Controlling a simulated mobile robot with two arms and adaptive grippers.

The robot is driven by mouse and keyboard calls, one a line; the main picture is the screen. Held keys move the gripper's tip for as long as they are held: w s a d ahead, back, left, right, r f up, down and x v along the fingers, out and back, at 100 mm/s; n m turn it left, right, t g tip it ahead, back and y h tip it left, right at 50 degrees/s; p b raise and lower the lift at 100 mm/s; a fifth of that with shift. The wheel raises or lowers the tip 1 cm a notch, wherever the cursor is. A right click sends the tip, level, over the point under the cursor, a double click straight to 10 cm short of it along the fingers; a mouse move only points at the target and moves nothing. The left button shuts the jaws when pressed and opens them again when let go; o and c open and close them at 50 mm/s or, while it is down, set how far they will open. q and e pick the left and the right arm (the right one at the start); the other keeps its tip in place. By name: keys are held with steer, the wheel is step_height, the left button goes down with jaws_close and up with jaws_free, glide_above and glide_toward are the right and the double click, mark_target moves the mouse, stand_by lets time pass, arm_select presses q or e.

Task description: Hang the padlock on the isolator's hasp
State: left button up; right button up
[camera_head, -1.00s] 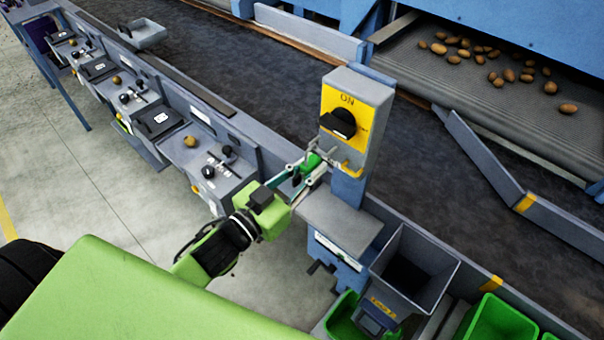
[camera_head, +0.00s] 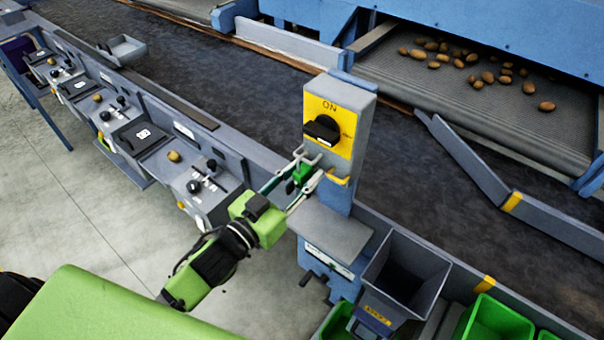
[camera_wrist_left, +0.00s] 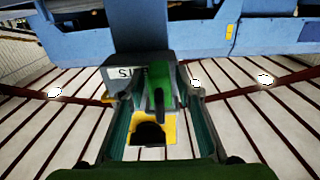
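The isolator (camera_head: 362,115) is a grey box on a blue post, with a yellow plate, a black knob (camera_head: 322,128) and "ON" above it. A yellow hasp (camera_head: 338,180) sticks out at its lower edge. My left gripper (camera_head: 304,172) is shut on the green padlock (camera_head: 302,174), just left of the hasp and below the knob. In the left wrist view the padlock (camera_wrist_left: 160,76) sits between the fingers, in front of the isolator (camera_wrist_left: 117,74). The padlock looks apart from the hasp, but the exact gap is hard to tell. My right gripper is out of view.
A grey shelf (camera_head: 332,235) juts out below the isolator. A grey hopper (camera_head: 440,262) and green bins (camera_head: 495,322) stand at the lower right. Control boxes (camera_head: 205,190) line the rail at left. Behind runs a dark belt (camera_head: 230,85); potatoes (camera_head: 487,77) lie farther back.

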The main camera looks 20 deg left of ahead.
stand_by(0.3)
arm_select(q)
steer(key=shift+s, duration=0.2)
steer(key=shift+s+a, duration=0.15)
steer(key=shift+s, duration=0.15)
steer(key=v, duration=1.1)
